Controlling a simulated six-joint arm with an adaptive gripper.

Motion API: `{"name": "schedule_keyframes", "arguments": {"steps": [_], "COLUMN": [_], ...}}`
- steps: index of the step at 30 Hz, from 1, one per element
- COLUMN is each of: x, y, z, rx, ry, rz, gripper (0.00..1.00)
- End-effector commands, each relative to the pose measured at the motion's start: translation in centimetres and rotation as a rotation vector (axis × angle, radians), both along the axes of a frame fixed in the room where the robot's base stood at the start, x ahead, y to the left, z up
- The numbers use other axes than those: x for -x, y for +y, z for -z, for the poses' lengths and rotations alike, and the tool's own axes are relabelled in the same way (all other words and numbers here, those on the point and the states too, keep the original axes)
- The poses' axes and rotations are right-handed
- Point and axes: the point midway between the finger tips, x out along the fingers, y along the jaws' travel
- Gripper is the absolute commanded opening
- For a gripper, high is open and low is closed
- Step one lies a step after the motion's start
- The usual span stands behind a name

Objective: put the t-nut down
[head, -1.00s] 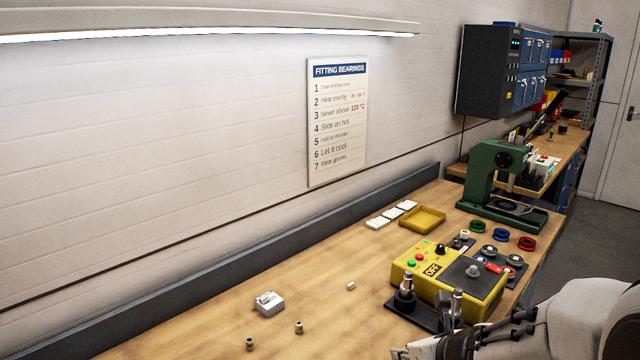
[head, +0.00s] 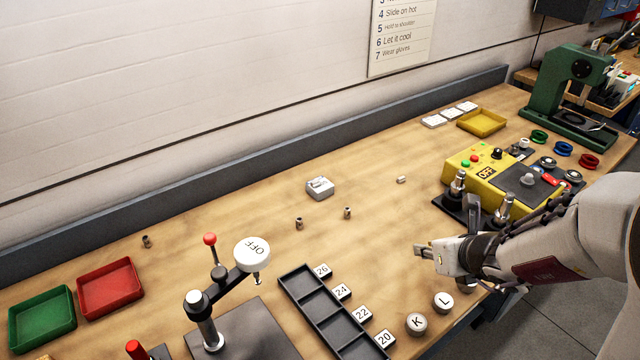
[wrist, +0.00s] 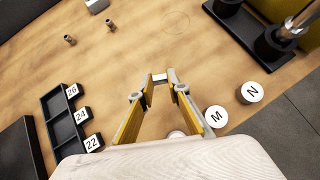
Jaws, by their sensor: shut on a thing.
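My gripper (head: 432,252) is low over the bench's right part, left of the yellow control box. In the wrist view its two yellow-sided fingers (wrist: 160,80) close on a small pale metal piece (wrist: 160,78), which I take for the t-nut. Little of it shows between the fingertips, so its shape is unclear. Bare wood of the bench (wrist: 210,75) lies around the fingertips. I cannot tell whether the piece touches the wood. A faint ring (wrist: 175,22) is marked on the bench ahead of the fingers.
White-topped pucks M (wrist: 215,117) and N (wrist: 250,92) stand right of the fingers. A black compartment tray (head: 325,318) with number tags lies to the left. The yellow control box (head: 480,168) is beyond my gripper. The middle of the bench is mostly clear.

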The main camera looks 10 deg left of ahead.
Motion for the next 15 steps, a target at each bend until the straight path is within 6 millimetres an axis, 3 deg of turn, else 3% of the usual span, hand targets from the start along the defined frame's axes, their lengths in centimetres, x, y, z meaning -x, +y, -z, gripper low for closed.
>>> {"name": "schedule_keyframes", "arguments": {"steps": [15], "x": [-5.0], "y": [4.7], "z": [0.3], "rx": [0.001], "ry": [-0.001], "rz": [-0.161], "gripper": [0.02]}}
